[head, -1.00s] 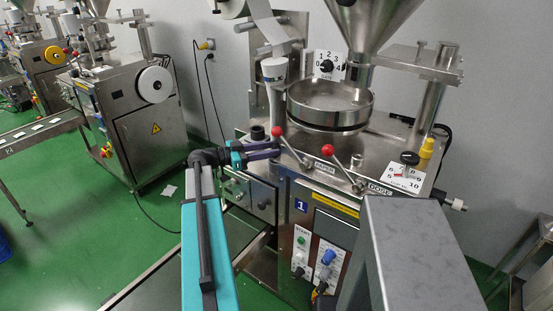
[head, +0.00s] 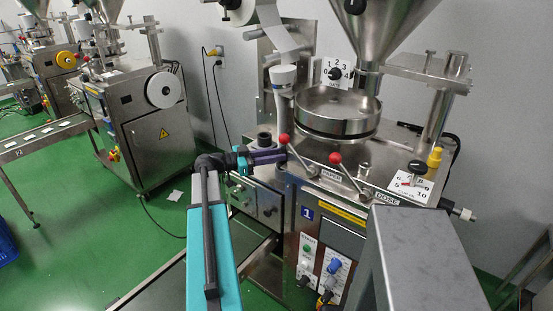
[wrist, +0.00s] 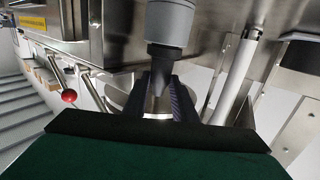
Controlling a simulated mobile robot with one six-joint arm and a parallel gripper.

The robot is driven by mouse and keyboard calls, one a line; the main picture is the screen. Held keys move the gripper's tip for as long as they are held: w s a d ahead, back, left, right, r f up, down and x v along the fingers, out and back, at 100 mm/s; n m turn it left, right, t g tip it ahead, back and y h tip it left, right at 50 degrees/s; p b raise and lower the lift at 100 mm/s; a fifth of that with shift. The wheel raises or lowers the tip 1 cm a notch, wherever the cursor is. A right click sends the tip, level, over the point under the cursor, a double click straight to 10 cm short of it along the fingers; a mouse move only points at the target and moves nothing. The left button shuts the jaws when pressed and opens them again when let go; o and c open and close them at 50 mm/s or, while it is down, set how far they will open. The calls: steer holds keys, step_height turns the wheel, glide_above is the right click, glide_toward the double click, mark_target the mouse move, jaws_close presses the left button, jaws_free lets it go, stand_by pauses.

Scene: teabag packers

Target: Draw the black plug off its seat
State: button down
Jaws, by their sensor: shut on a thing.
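My gripper (head: 284,157) reaches in from the left to the front left corner of the machine top, beside a round dark fitting (head: 264,142). In the wrist view, my gripper (wrist: 165,92) has its two fingers close together on a dark tapered piece, which I take to be the black plug (wrist: 158,80). A grey cylinder (wrist: 170,22) with a darker end lines up with this piece. The fingers hide part of the grip. I cannot tell whether the plug is apart from its seat.
A white cup-topped tube (head: 283,78) and a round steel bowl (head: 338,108) are behind. The dose dial (head: 412,188) is at the right. Open green floor (head: 95,225) lies to the left.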

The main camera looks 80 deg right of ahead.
step_height(320, 180, up, 18)
steer(key=b, duration=0.3)
steer(key=shift+f+b, duration=0.2)
steer(key=shift+b, duration=0.2)
steer(key=shift+b, duration=0.5)
stand_by(0.9)
